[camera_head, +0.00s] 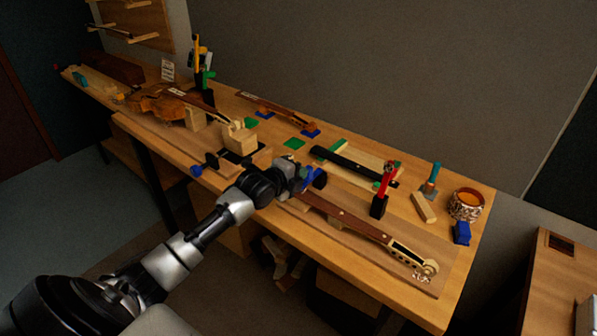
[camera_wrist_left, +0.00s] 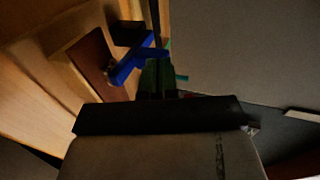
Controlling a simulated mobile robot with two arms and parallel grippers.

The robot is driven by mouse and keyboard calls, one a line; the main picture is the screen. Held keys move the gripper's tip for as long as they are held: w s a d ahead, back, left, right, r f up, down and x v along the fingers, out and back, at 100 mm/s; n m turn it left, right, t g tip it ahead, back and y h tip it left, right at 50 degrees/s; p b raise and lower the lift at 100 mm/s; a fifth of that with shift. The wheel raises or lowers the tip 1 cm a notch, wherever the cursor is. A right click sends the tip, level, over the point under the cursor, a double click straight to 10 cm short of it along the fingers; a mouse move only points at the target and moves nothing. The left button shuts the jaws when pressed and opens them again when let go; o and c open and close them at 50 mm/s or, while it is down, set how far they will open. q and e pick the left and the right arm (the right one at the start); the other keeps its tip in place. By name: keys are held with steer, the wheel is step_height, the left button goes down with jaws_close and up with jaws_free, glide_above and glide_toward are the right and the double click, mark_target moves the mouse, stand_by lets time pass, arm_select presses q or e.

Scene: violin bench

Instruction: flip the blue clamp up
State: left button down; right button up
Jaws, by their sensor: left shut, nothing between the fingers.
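The blue clamp (camera_head: 314,175) is at the front part of the bench, beside the near end of the violin neck. Its blue arm looks tilted, and part of it is hidden behind my gripper. In the left wrist view the blue clamp (camera_wrist_left: 136,58) shows as a slanted bar with a crosspiece, next to a dark block. My left gripper (camera_head: 301,174) is shut and empty, right at the clamp. In the wrist view its fingers (camera_wrist_left: 156,76) end close beside the blue bar; I cannot tell whether they touch it.
The violin neck with scroll (camera_head: 350,222) lies right of the clamp. A red-handled tool in a black holder (camera_head: 379,205), a patterned bowl (camera_head: 466,205) and a blue block (camera_head: 462,232) stand further right. A violin body (camera_head: 165,103) lies left. The bench (camera_head: 440,300) is bare at its front right corner.

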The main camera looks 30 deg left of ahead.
mark_target(307, 167)
arm_select(q)
steer(key=shift+w+r+g+p, duration=0.2)
steer(key=shift+r+g+p, duration=0.25)
steer(key=shift+p, duration=0.25)
steer(key=shift+w+r+g+p, duration=0.35)
steer(key=shift+r+g+p, duration=0.35)
steer(key=shift+p, duration=0.65)
steer(key=w+r+g+p, duration=0.2)
steer(key=p, duration=0.2)
steer(key=shift+g+y, duration=0.25)
steer(key=shift+y, duration=0.05)
steer(key=shift+w+d+r+g+p, duration=0.15)
steer(key=shift+w+g+p, duration=0.1)
steer(key=shift+g+p, duration=0.15)
steer(key=shift+w+r+g, duration=0.15)
steer(key=shift+w+g, duration=0.5)
steer(key=shift+g, duration=0.15)
steer(key=shift+w+d+g, duration=0.15)
steer(key=shift+w+g, duration=0.5)
steer(key=shift+g, duration=0.25)
steer(key=shift+w, duration=0.2)
steer(key=shift+s+r, duration=0.1)
steer(key=shift+s, duration=0.1)
